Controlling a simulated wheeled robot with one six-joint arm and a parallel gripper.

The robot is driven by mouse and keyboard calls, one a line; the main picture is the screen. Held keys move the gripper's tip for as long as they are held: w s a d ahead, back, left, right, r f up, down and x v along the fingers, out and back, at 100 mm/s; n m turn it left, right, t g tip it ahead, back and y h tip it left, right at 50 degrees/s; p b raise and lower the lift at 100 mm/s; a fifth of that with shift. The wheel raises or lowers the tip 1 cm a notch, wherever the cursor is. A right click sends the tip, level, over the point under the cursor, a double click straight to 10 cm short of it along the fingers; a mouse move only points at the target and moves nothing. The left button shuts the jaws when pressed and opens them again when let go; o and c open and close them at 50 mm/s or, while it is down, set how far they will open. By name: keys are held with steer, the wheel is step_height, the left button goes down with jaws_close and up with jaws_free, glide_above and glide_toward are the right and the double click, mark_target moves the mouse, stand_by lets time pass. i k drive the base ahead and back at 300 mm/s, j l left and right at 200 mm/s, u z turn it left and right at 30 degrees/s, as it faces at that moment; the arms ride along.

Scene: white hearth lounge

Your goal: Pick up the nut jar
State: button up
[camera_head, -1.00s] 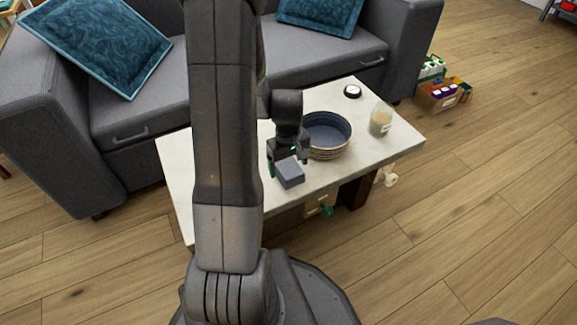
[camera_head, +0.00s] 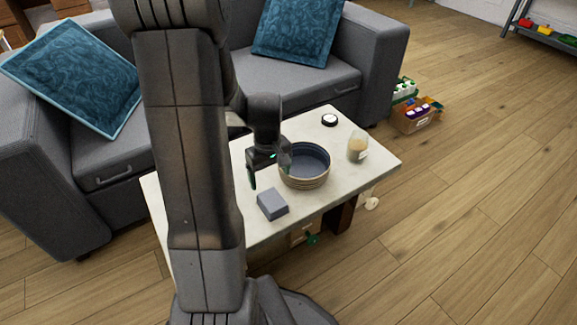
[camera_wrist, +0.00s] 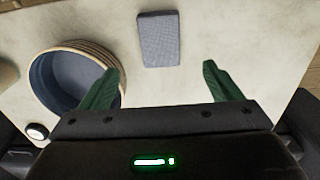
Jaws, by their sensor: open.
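The nut jar (camera_head: 357,150) is a clear jar with beige contents and a pale label. It stands upright on the right part of the white coffee table (camera_head: 375,170), right of the bowl. A beige shape at the left edge of the wrist view may be part of it. My gripper (camera_head: 268,172) is open and empty above the table, left of the bowl and well apart from the jar. Its green fingers also show in the wrist view (camera_wrist: 161,69), with bare tabletop between them.
A striped round bowl (camera_head: 305,180) stands between my gripper and the jar. A grey block (camera_head: 272,204) lies near the front edge. A small white-and-black round item (camera_head: 329,120) lies at the back. A grey sofa (camera_head: 300,85) stands close behind.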

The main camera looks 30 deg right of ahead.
mark_target(358, 142)
steer(key=z, duration=1.8)
